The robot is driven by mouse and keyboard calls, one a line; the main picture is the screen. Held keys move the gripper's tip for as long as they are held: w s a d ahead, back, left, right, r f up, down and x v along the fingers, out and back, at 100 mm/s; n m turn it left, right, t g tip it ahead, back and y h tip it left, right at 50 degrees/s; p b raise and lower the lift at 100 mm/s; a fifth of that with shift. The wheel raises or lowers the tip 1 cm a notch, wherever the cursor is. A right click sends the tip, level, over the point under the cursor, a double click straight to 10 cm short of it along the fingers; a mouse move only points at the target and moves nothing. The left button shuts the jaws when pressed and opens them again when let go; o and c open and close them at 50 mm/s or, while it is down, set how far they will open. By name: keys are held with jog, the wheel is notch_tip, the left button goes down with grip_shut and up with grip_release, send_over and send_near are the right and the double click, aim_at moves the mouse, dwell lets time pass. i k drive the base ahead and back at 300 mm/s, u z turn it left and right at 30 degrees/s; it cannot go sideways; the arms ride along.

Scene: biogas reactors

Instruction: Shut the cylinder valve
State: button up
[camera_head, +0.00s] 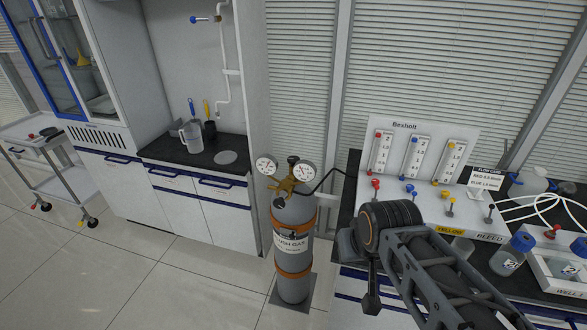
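The grey gas cylinder (296,217) stands upright on the floor in the middle of the camera_head view, with orange bands and a label partly reading "GAS". A small dark knob (293,160) sits at its top, above the brass regulator (288,187). Two round gauges, the left one (266,165) and the right one (304,172), flank the knob. Whether the valve is open or shut cannot be read. My dark arm reaches in from the lower right, and its front parts are right of the cylinder, apart from the knob. I cannot make out my gripper's fingers or any held thing.
Right of the cylinder, a bench carries the Bexholt flowmeter panel (421,135) with coloured knobs, and bottles. A black hose (329,178) runs from the regulator to it. A white cabinet (222,200) stands left; a trolley (52,165) is far left. Open tiled floor lies front left.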

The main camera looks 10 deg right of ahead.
aim_at(292, 160)
jog(key=z, duration=0.05)
jog(key=k, duration=0.85)
jog(key=u, duration=1.1)
jog(key=i, duration=1.45)
jog(key=z, duration=1.1)
jog(key=i, duration=1)
jog(key=z, duration=0.3)
